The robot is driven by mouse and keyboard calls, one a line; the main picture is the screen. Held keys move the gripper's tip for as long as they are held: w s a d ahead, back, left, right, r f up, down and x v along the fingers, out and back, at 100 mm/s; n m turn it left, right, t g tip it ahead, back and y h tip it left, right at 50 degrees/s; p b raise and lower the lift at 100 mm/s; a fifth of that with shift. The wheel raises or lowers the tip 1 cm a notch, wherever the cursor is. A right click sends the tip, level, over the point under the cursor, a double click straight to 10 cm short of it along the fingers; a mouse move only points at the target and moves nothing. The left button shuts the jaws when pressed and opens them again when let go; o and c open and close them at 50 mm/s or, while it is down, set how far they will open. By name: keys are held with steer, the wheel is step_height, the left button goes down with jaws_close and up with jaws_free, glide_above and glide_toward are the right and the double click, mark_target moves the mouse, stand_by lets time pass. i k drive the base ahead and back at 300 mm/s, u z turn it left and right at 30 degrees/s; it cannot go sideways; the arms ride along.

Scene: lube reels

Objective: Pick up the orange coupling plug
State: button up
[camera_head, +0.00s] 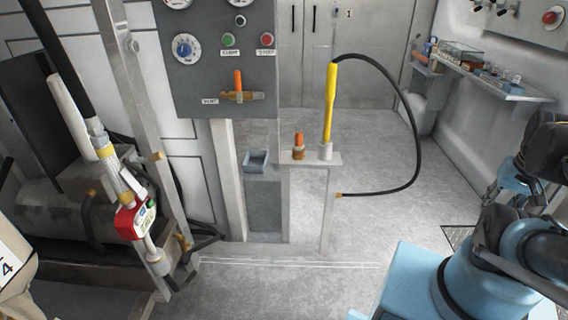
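The orange piece that looks like the coupling plug (299,142) stands upright on the left part of a narrow grey stand top (310,158), in a brass-coloured base. A tall yellow wand (330,102) stands just right of it in a pale socket, with a small gap between them. My arm shows as blue and dark parts at the right edge, well apart from the plug. I cannot make out my gripper's fingers.
A control panel (224,50) with an orange lever (238,80) hangs behind left. A black hose (415,120) loops right of the stand. A nozzle with a red-and-white meter (135,218) stands left. Open floor (270,292) lies in front; a shelf (490,85) is at right.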

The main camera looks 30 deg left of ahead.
mark_target(298, 146)
steer(key=k, duration=0.35)
steer(key=u, duration=1)
